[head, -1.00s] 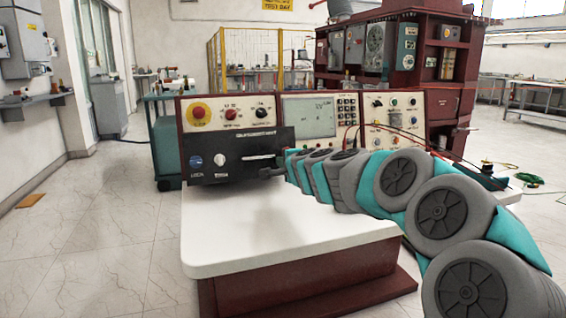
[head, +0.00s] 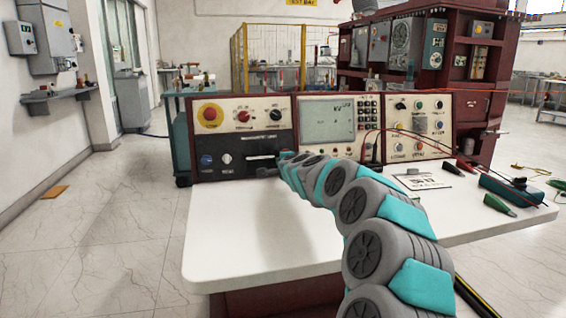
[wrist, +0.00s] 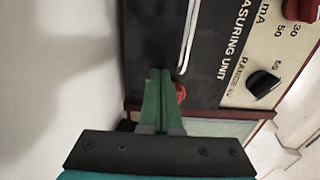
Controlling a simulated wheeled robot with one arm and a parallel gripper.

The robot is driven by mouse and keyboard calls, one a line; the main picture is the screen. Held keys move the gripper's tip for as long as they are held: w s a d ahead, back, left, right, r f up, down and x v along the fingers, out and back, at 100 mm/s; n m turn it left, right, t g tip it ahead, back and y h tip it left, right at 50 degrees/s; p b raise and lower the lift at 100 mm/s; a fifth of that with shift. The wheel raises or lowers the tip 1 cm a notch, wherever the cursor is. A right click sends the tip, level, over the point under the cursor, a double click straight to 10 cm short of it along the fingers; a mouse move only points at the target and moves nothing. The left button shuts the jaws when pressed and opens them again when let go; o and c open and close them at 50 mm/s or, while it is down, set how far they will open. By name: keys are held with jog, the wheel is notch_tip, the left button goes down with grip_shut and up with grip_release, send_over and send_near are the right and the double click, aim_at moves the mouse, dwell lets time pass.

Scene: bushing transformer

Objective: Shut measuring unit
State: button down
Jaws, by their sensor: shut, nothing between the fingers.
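The measuring unit (head: 222,143) is a black panel with a blue knob, a white knob and a handle, low at the left of the console. Its face looks about level with the console front in the head view; I cannot tell if a small gap is left. In the wrist view the black panel (wrist: 150,30) fills the upper middle, with its pale handle bar and "MEASURING UNIT" lettering. My gripper (wrist: 158,72) has its green fingers together and empty, against or just in front of the panel beside a red part. In the head view my arm mostly hides the gripper.
The white tabletop (head: 250,235) lies in front of the console and is clear at the left. A display (head: 327,122) and knob panels stand beside the unit. At the right lie a label card (head: 421,182), a teal box (head: 511,190) and probes with red leads.

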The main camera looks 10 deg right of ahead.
jog(key=shift+w, duration=0.55)
jog(key=shift+r, duration=0.1)
jog(key=shift+s+d, duration=0.1)
